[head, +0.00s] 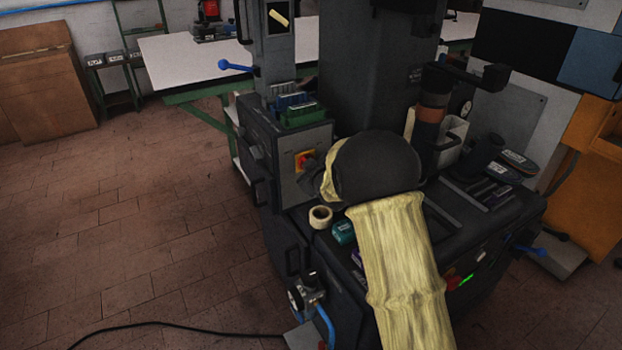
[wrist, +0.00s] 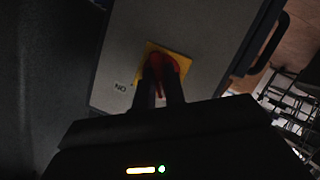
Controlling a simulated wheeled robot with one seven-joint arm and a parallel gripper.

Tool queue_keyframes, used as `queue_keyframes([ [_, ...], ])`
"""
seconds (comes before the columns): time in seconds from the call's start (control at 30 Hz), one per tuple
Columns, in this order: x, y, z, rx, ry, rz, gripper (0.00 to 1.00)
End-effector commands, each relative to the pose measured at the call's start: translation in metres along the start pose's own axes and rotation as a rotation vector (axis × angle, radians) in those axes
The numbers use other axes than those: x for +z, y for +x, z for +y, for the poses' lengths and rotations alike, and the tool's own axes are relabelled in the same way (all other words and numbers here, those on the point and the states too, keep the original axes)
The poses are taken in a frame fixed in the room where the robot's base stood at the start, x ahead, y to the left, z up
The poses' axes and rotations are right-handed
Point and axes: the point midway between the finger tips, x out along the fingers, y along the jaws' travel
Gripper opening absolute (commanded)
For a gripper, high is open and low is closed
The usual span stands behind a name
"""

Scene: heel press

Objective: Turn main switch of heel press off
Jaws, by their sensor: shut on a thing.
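The main switch (head: 301,157) is a red knob on a yellow plate, on the grey side box of the heel press (head: 345,100). In the wrist view the red knob (wrist: 161,62) is at the upper middle, with the yellow plate (wrist: 151,49) around it. My gripper (head: 311,164) is at the switch in the head view, its hand partly hidden by my own arm. In the wrist view its two dark fingers (wrist: 161,78) are on either side of the knob and shut on it. The fingers hide part of the knob, so its exact angle is hard to tell.
A label (wrist: 120,87) is left of the switch in the wrist view. Green and blue boxes (head: 297,108) sit on top of the side box. A tape roll (head: 320,217) and a teal object (head: 343,232) lie below my arm. Open floor is at left.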

Motion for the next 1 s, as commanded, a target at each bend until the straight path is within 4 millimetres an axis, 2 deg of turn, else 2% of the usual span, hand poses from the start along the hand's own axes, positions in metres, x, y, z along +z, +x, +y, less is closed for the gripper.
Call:
queue_keyframes([
  [0.03, 0.0049, 0.0018, -0.0062, 0.01, -0.032, -0.002, 0.0],
  [0.33, 0.0029, 0.0008, -0.0046, 0.063, -0.163, -0.003, 0.0],
  [0.87, 0.002, 0.0002, -0.0029, 0.074, -0.19, -0.005, 0.0],
  [0.9, 0.002, 0.0002, -0.0029, 0.074, -0.19, -0.005, 0.2],
  [0.97, 0.0018, 0.0002, -0.0028, 0.074, -0.189, -0.004, 0.31],
  [1.0, 0.0016, 0.0002, -0.0027, 0.074, -0.189, -0.003, 0.34],
])
